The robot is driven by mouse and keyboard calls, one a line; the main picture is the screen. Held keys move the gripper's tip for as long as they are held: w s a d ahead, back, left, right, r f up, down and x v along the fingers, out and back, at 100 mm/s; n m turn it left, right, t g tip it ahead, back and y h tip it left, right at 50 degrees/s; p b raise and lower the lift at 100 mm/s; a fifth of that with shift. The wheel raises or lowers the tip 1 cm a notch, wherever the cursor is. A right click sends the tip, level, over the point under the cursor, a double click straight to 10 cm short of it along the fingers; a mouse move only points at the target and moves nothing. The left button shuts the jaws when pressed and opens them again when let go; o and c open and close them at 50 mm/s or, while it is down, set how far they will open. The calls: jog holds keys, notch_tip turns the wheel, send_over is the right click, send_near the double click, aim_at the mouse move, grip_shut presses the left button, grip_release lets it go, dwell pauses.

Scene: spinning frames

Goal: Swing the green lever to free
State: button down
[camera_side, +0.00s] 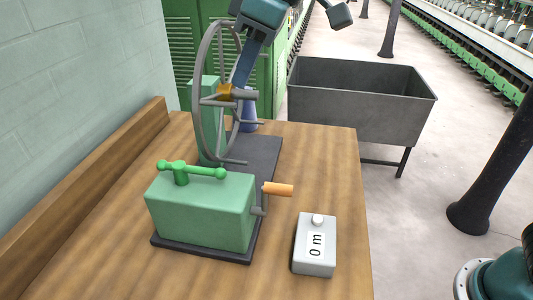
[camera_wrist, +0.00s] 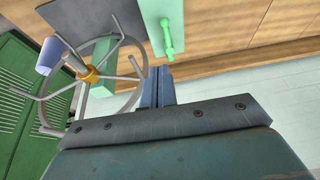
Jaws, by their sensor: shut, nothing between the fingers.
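The green lever (camera_side: 200,171) lies across the top of a green box (camera_side: 200,210) on the table, with a knob at each end. In the wrist view the lever (camera_wrist: 168,38) shows above my fingers, over the pale green box top (camera_wrist: 151,12). My gripper (camera_side: 239,84) has its blue fingers together and empty. In the side view it points down near the hub of a spoked wheel, behind the lever. In the wrist view the fingertips (camera_wrist: 157,70) are apart from the lever.
The grey spoked wheel (camera_side: 198,115), with an orange hub, stands behind the box. An orange-handled crank (camera_side: 278,189) sticks out of the box's right side. A grey counter (camera_side: 315,255) reads "0 m". A blue cone (camera_side: 249,117) stands behind.

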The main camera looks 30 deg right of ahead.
jog(key=s+d+m, duration=0.2)
jog(key=s+d, duration=0.3)
jog(key=d, duration=0.3)
jog(key=s+d+f+m+t+h, duration=0.1)
jog(key=s+d+m, duration=0.1)
jog(key=s+d, duration=0.3)
jog(key=shift+s+d+m+t, duration=0.15)
jog(key=shift+d+m+t, duration=0.15)
jog(key=shift+d, duration=1.3)
jog(key=s+d+f+m+h, duration=0.1)
jog(key=s+d+f+m, duration=0.1)
jog(key=s+d+f, duration=0.2)
jog(key=s+d+f+m+t+h, duration=0.1)
jog(key=s+d+f+m, duration=0.1)
jog(key=s+d+f, duration=0.3)
jog(key=s+d, duration=0.1)
jog(key=s, duration=0.3)
jog(key=shift+s+d+f+m+h, duration=0.2)
jog(key=shift+d+f+m+h, duration=0.05)
jog(key=shift+d+m+h, duration=0.05)
